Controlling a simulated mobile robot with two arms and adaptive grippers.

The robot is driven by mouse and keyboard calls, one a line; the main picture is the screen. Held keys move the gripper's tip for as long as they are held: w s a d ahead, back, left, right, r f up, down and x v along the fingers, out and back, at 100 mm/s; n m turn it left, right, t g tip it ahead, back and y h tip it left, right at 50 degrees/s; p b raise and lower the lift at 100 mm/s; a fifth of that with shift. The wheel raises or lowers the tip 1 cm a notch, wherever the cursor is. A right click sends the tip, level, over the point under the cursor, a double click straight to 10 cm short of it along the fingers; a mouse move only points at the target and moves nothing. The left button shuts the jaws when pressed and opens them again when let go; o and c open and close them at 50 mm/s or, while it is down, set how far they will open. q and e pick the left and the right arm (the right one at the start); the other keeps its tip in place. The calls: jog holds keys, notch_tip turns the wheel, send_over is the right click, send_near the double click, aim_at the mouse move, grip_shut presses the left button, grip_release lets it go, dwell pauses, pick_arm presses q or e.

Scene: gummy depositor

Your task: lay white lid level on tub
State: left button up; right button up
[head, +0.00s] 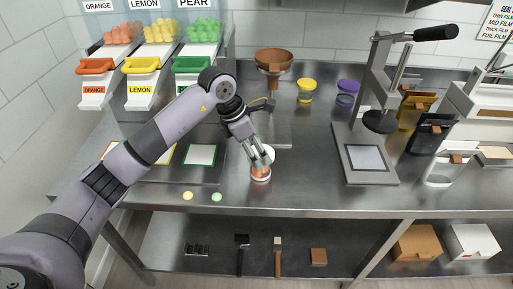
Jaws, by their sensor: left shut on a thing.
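A small tub (260,175) with orange-brown contents stands on the steel table near its front edge, in the middle of the head view. My left gripper (263,161) reaches down from the upper left, its fingertips just above and behind the tub. It is shut on the white lid (270,152), which shows partly beside and behind the fingers. The fingers hide part of the lid, and its exact tilt and any contact with the tub are hard to tell. My right gripper is out of view.
A brown funnel (274,60) stands behind the gripper. Yellow-lidded (306,90) and purple-lidded (347,92) jars are at the back. A lever press (367,160) stands to the right. Two small gummies (188,196) lie at front left. The table right of the tub is clear.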

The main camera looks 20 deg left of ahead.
pick_arm(q)
jog(key=o, duration=1.2)
jog(key=shift+r, duration=0.1)
jog(key=shift+r, duration=0.1)
jog(key=v, duration=1.1)
jog(key=shift+s+a+r, duration=0.2)
jog(key=shift+r, duration=0.15)
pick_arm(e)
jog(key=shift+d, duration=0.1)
pick_arm(q)
jog(key=shift+f, duration=0.15)
